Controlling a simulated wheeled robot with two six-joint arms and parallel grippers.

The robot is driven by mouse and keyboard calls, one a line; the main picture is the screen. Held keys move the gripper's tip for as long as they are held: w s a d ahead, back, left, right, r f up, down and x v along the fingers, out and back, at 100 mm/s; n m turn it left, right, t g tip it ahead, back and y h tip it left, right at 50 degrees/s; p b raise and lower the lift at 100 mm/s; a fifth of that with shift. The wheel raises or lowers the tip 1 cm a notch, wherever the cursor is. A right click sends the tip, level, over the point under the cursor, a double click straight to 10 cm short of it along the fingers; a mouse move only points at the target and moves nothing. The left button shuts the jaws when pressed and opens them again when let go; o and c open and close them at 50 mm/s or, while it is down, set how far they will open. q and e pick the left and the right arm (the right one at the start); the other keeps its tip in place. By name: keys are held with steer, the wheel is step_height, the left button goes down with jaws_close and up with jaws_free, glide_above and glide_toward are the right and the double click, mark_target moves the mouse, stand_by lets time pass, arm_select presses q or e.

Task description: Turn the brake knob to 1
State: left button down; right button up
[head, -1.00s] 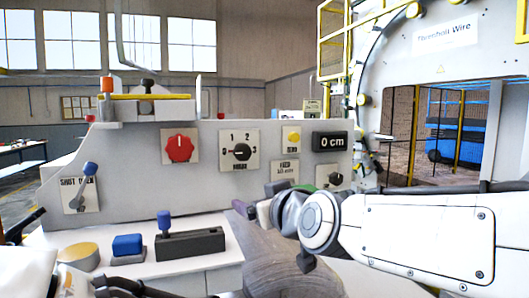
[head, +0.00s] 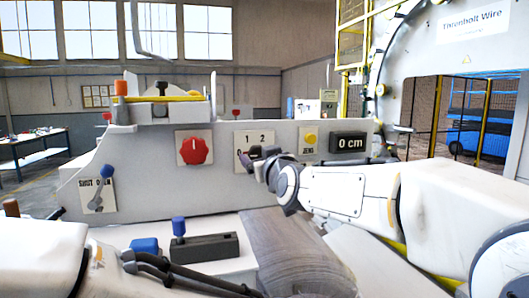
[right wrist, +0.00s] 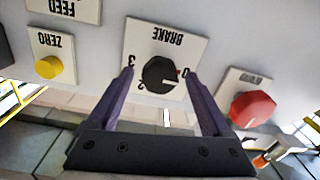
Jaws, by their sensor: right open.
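The brake knob (right wrist: 160,73) is a round black knob on a white plate marked BRAKE, upside down in the right wrist view. Its pale pointer mark faces right, toward the 0. The 2 and 3 show at lower left and left; the 1 is hidden. In the head view the brake plate (head: 241,139) shows 1 and 2 on top, while my gripper covers the knob. My right gripper (right wrist: 159,74) is open, its two purple fingers on either side of the knob. I cannot tell whether they touch it.
A red knob (head: 194,150) is left of the brake plate; the yellow zero button (head: 310,137) and the 0 cm display (head: 348,144) are to its right. A blue-handled lever (head: 178,226) stands on the lower ledge. A switch (head: 106,171) is at far left.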

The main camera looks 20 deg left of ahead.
jaws_close()
steer(key=shift+f+m+b, duration=0.2)
steer(key=shift+m+b, duration=0.7)
steer(key=m+b, duration=0.1)
steer(key=m, duration=0.1)
steer(key=shift+m+b, duration=0.3)
steer(key=shift+m, duration=0.1)
steer(key=m+b, duration=0.1)
steer(key=m, duration=0.2)
steer(key=shift+r+m+b, duration=0.1)
steer(key=shift+m+b, duration=0.45)
steer(key=shift+m, duration=1.55)
jaws_free()
